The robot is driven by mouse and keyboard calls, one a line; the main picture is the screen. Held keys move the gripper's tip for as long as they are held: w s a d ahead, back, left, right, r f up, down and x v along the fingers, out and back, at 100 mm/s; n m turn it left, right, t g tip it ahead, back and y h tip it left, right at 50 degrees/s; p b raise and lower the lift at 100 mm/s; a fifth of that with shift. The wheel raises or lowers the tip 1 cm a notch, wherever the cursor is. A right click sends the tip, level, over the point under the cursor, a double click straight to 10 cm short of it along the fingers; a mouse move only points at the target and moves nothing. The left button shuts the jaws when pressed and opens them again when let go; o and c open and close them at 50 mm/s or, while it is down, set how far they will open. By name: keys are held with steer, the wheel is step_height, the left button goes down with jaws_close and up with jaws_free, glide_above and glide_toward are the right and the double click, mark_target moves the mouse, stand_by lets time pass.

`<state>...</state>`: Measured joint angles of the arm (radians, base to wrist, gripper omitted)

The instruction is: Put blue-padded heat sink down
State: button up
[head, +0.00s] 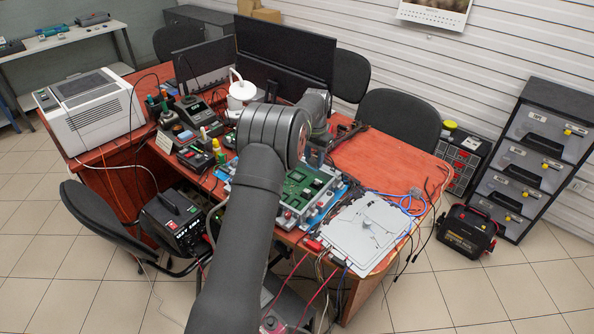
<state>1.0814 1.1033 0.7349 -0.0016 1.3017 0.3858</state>
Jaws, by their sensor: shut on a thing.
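My gripper (316,156) is small and dark in the head view, partly hidden behind my own wrist. It points down over the far side of a green circuit board (303,188) on the red-brown desk. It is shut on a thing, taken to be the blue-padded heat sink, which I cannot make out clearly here. The board sits in a grey and blue holder (291,217), and my arm covers its left part. Whether the held thing touches the board cannot be told.
A light grey panel (358,232) with blue and red hoses around it lies right of the board. Electronic instruments and small bottles (216,146) crowd the desk to the left. The desk's back right (385,160) is clear. Monitors (285,55) stand behind.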

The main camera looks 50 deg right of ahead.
glide_above(297, 177)
step_height(297, 177, down, 5)
steer(key=shift+w+d+r, duration=0.1)
steer(key=shift+r, duration=0.05)
steer(key=shift+f, duration=1.85)
steer(key=shift+f, duration=0.3)
steer(key=o, duration=0.9)
steer(key=shift+o, duration=0.2)
step_height(297, 177, up, 13)
steer(key=shift+f, duration=0.15)
